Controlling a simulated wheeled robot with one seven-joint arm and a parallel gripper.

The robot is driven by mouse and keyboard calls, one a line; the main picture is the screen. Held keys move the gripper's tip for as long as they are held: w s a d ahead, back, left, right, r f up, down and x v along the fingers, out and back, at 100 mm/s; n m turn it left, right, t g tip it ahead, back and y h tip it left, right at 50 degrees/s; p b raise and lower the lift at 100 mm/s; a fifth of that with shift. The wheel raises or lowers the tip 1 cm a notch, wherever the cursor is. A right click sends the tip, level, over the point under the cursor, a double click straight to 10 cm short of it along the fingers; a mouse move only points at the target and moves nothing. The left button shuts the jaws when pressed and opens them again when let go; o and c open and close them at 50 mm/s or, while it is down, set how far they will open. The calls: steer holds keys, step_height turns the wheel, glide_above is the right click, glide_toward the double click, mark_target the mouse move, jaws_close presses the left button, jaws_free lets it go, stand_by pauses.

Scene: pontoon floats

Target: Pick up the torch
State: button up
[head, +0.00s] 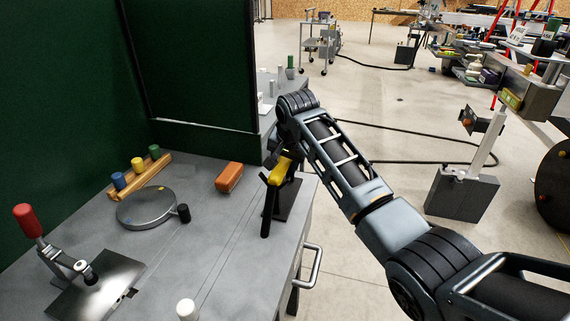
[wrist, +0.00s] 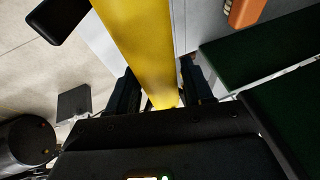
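The torch appears to be the yellow-bodied tool (head: 279,171) with dark ends at the right edge of the grey workbench, by a dark upright stand. Its yellow body also fills the upper middle of the wrist view (wrist: 140,40). My gripper (head: 288,157) is at the upper end of the yellow body. In the wrist view the dark fingers (wrist: 160,85) lie on both sides of the yellow body, close to it. Whether they press on it cannot be told. In the head view my wrist and arm hide most of the fingers.
An orange block (head: 229,178), a grey disc (head: 146,207), a wooden rack (head: 142,175) with coloured pegs and a red-handled clamp (head: 30,222) are on the workbench (head: 205,240). Dark green panels (head: 195,60) rise behind. Open floor lies to the right, with a grey block (head: 461,193) there.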

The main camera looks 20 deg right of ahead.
steer(key=c, duration=0.7)
steer(key=shift+r, duration=0.15)
steer(key=shift+c, duration=0.4)
steer(key=shift+r, duration=0.1)
